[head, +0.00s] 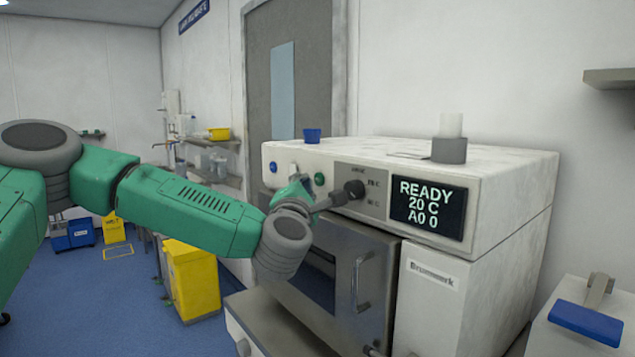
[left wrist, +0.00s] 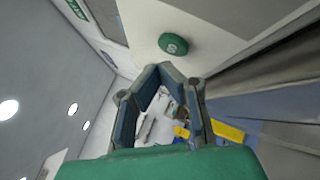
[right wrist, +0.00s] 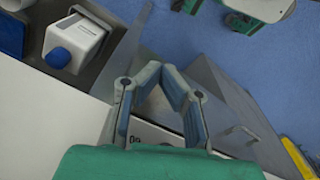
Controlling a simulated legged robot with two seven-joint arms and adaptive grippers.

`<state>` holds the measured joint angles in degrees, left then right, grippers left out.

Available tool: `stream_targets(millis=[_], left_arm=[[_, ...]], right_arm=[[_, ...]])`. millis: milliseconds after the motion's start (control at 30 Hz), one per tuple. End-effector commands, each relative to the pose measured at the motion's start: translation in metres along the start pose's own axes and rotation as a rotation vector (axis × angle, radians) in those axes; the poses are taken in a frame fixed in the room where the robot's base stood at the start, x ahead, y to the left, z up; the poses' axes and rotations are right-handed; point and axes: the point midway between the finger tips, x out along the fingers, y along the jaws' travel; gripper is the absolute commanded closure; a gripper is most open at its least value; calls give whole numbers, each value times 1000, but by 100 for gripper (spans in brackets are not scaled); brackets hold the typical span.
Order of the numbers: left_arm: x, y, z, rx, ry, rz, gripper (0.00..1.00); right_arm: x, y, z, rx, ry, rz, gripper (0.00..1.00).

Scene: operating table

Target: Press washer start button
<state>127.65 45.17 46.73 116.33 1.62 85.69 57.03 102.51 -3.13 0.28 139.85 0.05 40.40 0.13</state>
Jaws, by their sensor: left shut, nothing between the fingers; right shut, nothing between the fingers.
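The washer (head: 480,190) is a white benchtop machine with a grey door. Its front panel carries a round green button (head: 319,179), a blue button (head: 273,167), a black knob (head: 355,189) and a display reading "READY 20 C A0 0". My left gripper (head: 337,198) is shut and empty in front of the panel, near the green button and knob. In the left wrist view the green button (left wrist: 173,44) shows just past the closed fingertips (left wrist: 163,68); contact cannot be told. My right gripper (right wrist: 162,70) is shut and empty in the right wrist view, outside the head view.
The washer door has a vertical metal handle (head: 358,280) below the panel. A white box with a blue lever (head: 587,322) is at right. A yellow bin (head: 192,280) stands on the floor at left.

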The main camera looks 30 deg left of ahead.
Motion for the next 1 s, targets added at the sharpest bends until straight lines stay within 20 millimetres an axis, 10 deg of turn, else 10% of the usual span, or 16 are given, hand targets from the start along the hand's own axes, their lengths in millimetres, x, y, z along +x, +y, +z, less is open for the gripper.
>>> stream_targets(millis=[1000], left_arm=[[5,-2,4,-1,0,-1,100]], right_arm=[[4,0,0,0,0,0,100]])
